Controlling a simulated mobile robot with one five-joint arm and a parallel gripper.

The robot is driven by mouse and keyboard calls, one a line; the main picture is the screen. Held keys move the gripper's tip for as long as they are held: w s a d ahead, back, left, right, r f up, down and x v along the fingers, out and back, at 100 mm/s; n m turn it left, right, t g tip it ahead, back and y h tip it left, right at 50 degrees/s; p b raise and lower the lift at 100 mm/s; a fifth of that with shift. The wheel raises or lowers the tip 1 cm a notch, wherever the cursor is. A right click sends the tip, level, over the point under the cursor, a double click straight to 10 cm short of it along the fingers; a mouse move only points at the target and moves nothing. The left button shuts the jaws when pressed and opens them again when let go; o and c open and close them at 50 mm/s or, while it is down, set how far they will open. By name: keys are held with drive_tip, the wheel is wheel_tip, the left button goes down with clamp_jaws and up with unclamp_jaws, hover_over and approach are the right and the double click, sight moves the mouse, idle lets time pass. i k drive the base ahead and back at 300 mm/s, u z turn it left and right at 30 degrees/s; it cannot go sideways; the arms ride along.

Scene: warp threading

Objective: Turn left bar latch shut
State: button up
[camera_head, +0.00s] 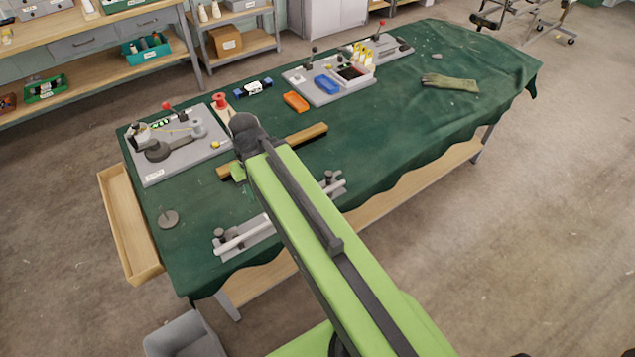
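A bar fixture lies along the front edge of the table. Its pale bar (243,237) shows at the left, and the right end (333,184) shows beyond my arm. A small grey knob-like part, seemingly the left latch (220,235), stands at the bar's left end. Whether it is turned open or shut is too small to tell. My green arm crosses the picture and covers the middle of the fixture.
The table has a green cloth (410,120). A grey board with a threading device (185,160) stands at the left, with a wooden bar (306,133) beside it. A round grey disc (168,219) lies left of the fixture. Blue (326,85) and orange (295,102) trays sit farther back.

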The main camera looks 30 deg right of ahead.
sight(328, 175)
drive_tip(key=u, duration=0.05)
drive_tip(key=k, duration=1.7)
drive_tip(key=z, duration=0.4)
drive_tip(key=i, duration=1)
drive_tip(key=z, duration=0.1)
